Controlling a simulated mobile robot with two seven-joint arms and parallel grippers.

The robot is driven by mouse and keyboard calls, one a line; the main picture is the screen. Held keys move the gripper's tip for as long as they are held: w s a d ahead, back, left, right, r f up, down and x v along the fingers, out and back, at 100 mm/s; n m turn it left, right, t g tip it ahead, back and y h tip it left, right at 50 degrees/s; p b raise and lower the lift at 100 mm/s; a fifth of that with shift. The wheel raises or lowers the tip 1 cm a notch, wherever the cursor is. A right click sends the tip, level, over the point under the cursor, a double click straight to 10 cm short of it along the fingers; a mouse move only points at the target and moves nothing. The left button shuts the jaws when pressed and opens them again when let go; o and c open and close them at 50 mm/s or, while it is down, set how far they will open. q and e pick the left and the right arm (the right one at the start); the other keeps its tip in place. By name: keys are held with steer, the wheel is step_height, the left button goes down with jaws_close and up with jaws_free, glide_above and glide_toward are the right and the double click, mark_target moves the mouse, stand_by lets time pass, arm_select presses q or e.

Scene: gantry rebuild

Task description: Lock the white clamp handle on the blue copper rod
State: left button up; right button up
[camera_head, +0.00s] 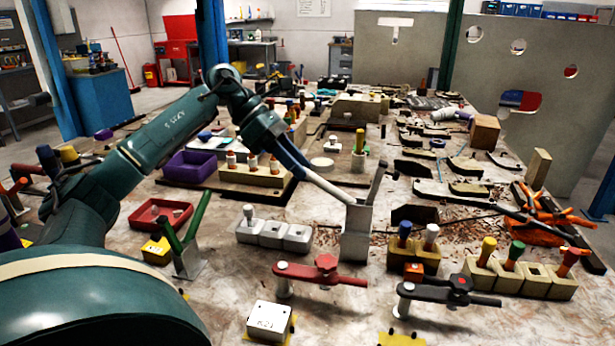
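My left arm comes in from the left, and my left gripper (284,148) is over the middle of the table. A blue section and a pale white bar (327,186) run from it down to a grey upright block (357,232). A dark grey handle (377,180) leans right out of that block. I cannot tell whether the fingers are shut on the bar, as they are small and dark. Further back right lies a white, pipe-like piece (448,114) with a bluish end; I cannot tell if it is the clamp and rod. My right gripper is not in view.
A red clamp (320,271) and a black clamp (444,290) stand in front. A holder with green handles (188,262) and a red tray (160,216) are left. Blocks with coloured pegs (520,277) and orange-handled tools (545,220) are right. The table is crowded.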

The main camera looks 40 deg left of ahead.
mark_target(307, 169)
arm_select(q)
steer(key=shift+x, duration=1.65)
steer(key=shift+a, duration=0.1)
jaws_close()
